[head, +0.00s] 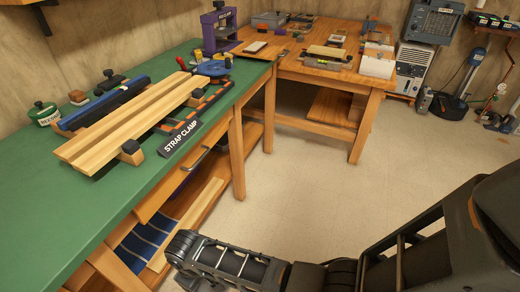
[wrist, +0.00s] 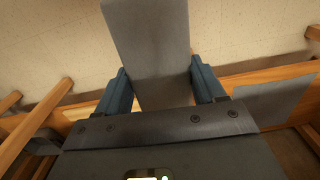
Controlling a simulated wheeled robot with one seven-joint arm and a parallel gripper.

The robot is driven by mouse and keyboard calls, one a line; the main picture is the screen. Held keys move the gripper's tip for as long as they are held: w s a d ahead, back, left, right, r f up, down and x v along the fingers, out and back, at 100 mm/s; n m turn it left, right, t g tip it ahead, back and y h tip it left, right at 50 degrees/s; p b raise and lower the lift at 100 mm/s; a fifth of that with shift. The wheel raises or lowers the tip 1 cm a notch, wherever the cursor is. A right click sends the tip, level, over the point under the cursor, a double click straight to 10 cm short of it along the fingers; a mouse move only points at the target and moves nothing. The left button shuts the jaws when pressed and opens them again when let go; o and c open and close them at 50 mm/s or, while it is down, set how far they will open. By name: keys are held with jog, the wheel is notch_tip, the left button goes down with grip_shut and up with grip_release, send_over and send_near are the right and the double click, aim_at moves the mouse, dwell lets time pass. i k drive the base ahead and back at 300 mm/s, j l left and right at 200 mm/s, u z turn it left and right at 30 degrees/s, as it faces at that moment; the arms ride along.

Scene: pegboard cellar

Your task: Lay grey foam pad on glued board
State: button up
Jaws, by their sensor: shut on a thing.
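My gripper (wrist: 160,72) shows in the wrist view with its two blue-grey fingers on either side of a flat grey pad (wrist: 150,32). The gripper is shut on this pad, which reaches past the fingertips to the top edge. In the head view my arm crosses the lower right, and neither the gripper's fingers nor the pad can be made out. Long pale boards (head: 135,122) lie side by side in a strap clamp (head: 180,137) on the green bench. I see no clear glue, so I cannot tell which board is the glued one.
The green bench (head: 60,222) runs along the left, with a shelf below. A purple clamp press (head: 219,30) stands at its far end. A wooden table (head: 300,72) with small items stands behind. The floor (head: 290,180) between is clear. A second grey sheet (wrist: 272,100) shows at right.

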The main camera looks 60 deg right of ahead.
aim_at(256, 46)
jog(key=i+l+z, duration=0.1)
jog(key=l, duration=0.35)
jog(key=i+l+z, duration=0.1)
jog(key=l, duration=0.35)
jog(key=i+l+z, duration=0.1)
jog(key=l, duration=0.3)
jog(key=i+l+z, duration=0.1)
jog(key=l, duration=0.3)
jog(key=i+l+z, duration=0.1)
jog(key=l, duration=0.3)
jog(key=i, duration=0.1)
